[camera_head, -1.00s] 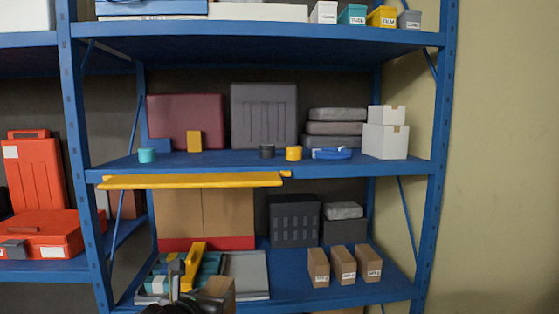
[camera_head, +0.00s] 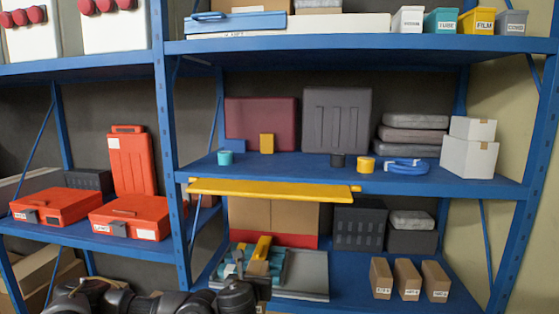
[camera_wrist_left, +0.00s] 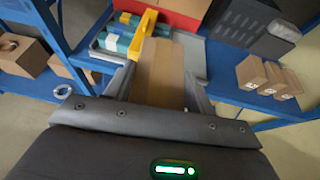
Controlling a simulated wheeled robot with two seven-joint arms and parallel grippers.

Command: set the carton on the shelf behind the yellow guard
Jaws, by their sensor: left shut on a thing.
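In the left wrist view a long brown carton (camera_wrist_left: 160,72) lies between the fingers of my left gripper (camera_wrist_left: 158,90), which is shut on it. In the head view my left gripper (camera_head: 238,296) is low, in front of the lower shelf; the carton's tan end (camera_head: 258,268) shows just beyond it, before the tray. The yellow guard (camera_head: 270,188) is a long bar along the front of the middle blue shelf (camera_head: 300,172), above the carton. The lower blue shelf (camera_head: 345,290) is below it. My right gripper is not in view.
A grey tray (camera_head: 305,275) with teal pieces and a yellow part stands on the lower shelf. Several brown boxes (camera_head: 407,279) stand to its right. A dark crate (camera_head: 358,227) and a large brown box (camera_head: 275,215) are behind. A cyan cup (camera_head: 225,157) stands on the middle shelf.

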